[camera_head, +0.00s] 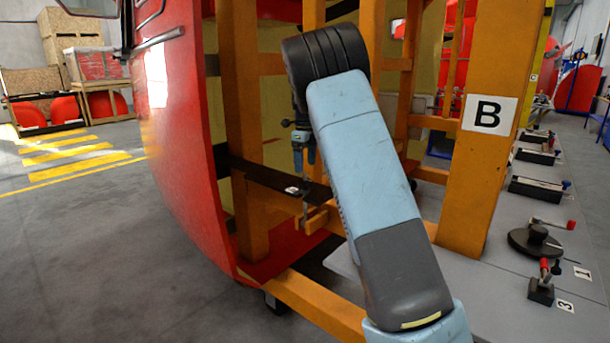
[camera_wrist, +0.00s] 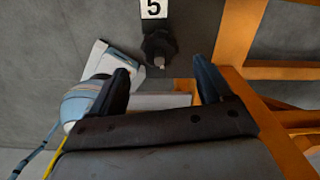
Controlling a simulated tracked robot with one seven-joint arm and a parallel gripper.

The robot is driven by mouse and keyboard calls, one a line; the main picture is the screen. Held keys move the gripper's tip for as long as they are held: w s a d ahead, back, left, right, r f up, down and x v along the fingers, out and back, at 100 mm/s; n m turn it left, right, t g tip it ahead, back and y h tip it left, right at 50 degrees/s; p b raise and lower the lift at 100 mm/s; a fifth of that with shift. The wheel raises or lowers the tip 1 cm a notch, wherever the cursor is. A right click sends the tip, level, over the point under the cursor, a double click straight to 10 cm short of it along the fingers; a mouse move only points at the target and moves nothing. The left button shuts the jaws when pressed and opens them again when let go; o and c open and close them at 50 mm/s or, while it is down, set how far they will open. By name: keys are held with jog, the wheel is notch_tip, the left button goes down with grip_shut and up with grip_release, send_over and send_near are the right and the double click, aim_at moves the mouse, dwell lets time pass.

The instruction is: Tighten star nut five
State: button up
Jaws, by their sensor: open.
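Star nut five is the dark lobed knob (camera_wrist: 159,47) in the upper middle of the wrist view, below a white label with a black 5 (camera_wrist: 153,9). A pale stud end shows at its centre. My gripper (camera_wrist: 162,80) is open, its two dark fingers apart, with the nut beyond the gap between the tips and not between them. In the head view my gripper (camera_head: 304,150) points down inside the orange frame, above a dark bracket (camera_head: 270,180). The nut cannot be made out clearly there.
An orange post with a B sign (camera_head: 488,113) stands right of my arm. The red nosecone shell (camera_head: 185,130) curves along the left. Orange beams (camera_wrist: 245,60) run close on the right in the wrist view. A grey bench with clamps (camera_head: 535,240) lies at right.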

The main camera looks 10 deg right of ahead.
notch_tip(320, 180, up, 7)
jog(key=shift+r, duration=0.2)
dwell(0.3)
jog(key=s+d+r+n+t, duration=0.1)
jog(key=s+r+n, duration=0.25)
jog(key=s, duration=0.45)
jog(key=s+d+r+n+t+y, duration=0.1)
jog(key=s+r+n, duration=0.1)
jog(key=s+n, duration=0.45)
jog(key=s+d+r+n+t, duration=0.1)
jog(key=s+r+n, duration=0.15)
jog(key=s, duration=0.75)
jog(key=s+a+f+n+t, duration=0.1)
jog(key=s+n, duration=0.3)
jog(key=s, duration=0.4)
jog(key=s+a+f+n, duration=0.1)
jog(key=s+f+n, duration=0.3)
jog(key=s, duration=0.4)
jog(key=s+a+f+n+t+h, duration=0.1)
jog(key=s+f+n, duration=0.2)
jog(key=s+n, duration=0.3)
jog(key=shift+s+a+t, duration=0.3)
jog(key=shift+s+a, duration=0.05)
jog(key=shift+s, duration=0.65)
